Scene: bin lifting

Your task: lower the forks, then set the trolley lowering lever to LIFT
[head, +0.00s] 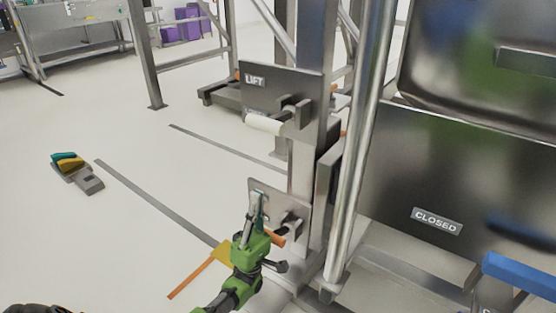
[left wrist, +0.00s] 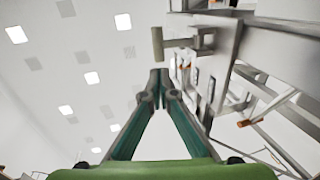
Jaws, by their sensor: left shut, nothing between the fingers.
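A steel plate labelled LIFT (head: 290,87) is on the upright post in the head view. A lever with a white cylindrical handle (head: 264,124) sticks out left below the label. A lower steel plate (head: 270,187) on the same post has a lever with an orange handle (head: 278,239), partly hidden by my gripper. My green left gripper (head: 257,194) is shut and empty, pointing up in front of the lower plate. In the left wrist view its fingertips (left wrist: 158,76) meet below a grey handle (left wrist: 158,44), apart from it. The forks cannot be made out.
A large steel bin with a CLOSED label (head: 437,221) stands at right, behind a vertical pole (head: 361,140). A blue bar (head: 520,275) is at lower right. A grey object with a yellow and teal top (head: 77,173) lies on the open floor at left. Purple crates (head: 182,28) stand behind.

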